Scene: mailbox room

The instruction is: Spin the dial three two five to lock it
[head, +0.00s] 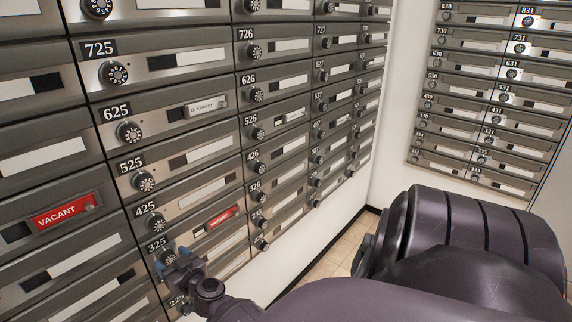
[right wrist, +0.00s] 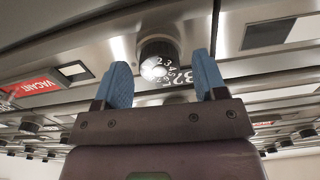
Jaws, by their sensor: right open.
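The mailbox marked 325 (head: 157,245) is low in the bank on the left of the head view, with a red VACANT strip (head: 222,217). Its round black dial (head: 168,257) is partly covered by my right gripper (head: 180,262). In the right wrist view, the dial (right wrist: 158,62) has a pale face with digits, and part of the number, "32", shows beside it. The two blue fingers of my right gripper (right wrist: 161,60) are spread, one on each side of the dial. I cannot tell whether they touch it. My left gripper is not in view.
Several rows of metal mailboxes with similar dials surround it, including the 425 dial (head: 156,224) just above. Another bank of mailboxes (head: 490,100) is on the right wall. A strip of tiled floor (head: 335,258) lies between. My right arm fills the lower right.

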